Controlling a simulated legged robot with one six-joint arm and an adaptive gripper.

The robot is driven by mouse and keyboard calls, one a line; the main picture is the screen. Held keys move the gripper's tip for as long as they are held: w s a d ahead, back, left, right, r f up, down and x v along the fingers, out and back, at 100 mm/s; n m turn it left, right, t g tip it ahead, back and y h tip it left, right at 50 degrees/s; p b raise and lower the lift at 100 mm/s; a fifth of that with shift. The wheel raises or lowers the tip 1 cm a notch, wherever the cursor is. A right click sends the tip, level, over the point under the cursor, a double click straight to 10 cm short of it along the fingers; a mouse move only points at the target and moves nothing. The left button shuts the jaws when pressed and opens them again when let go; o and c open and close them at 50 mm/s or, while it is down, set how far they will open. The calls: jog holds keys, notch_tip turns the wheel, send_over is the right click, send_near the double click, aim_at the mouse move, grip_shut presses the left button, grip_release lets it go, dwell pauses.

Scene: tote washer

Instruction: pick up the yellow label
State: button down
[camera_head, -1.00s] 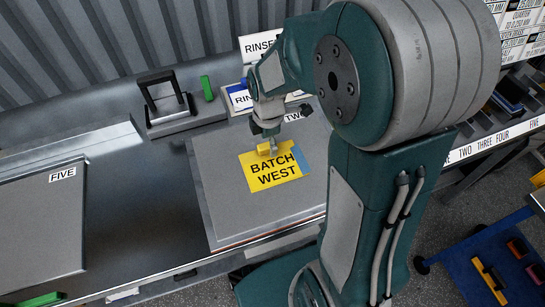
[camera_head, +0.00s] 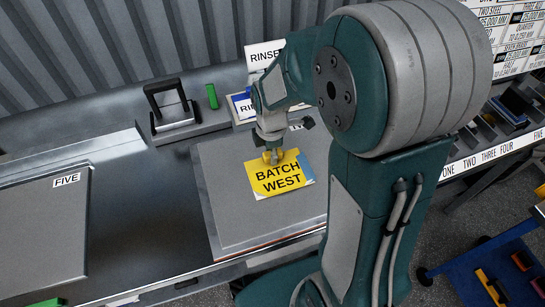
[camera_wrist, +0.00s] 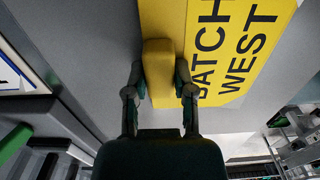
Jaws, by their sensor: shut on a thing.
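The yellow label (camera_head: 283,184) reads "BATCH WEST" and has a raised yellow grip block (camera_wrist: 158,72) at its edge. It shows over the grey plate marked "TWO" (camera_head: 228,220); I cannot tell for sure whether it touches the plate. My gripper (camera_head: 272,157) is at the label's far edge. In the wrist view my gripper (camera_wrist: 158,92) has one finger on each side of the block and is shut on it. The lettered face (camera_wrist: 222,50) extends right of the block.
A grey plate marked "FIVE" (camera_head: 45,230) lies at the left. A black-handled fixture (camera_head: 172,108) and a green block (camera_head: 212,96) stand at the back. A "RINSE" sign (camera_head: 262,55) stands behind my arm. A blue cart (camera_head: 500,270) is at the lower right.

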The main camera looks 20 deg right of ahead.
aim_at(273, 176)
jog(key=shift+r, duration=0.45)
notch_tip(273, 176, up, 2)
jog(key=shift+s+a+r, duration=0.1)
jog(key=shift+s+r, duration=0.05)
jog(key=shift+r, duration=0.1)
jog(key=s+a+r, duration=0.3)
jog(key=s+r, duration=0.6)
jog(key=s, duration=0.4)
jog(key=shift+s+r, duration=0.15)
jog(key=shift+s, duration=0.1)
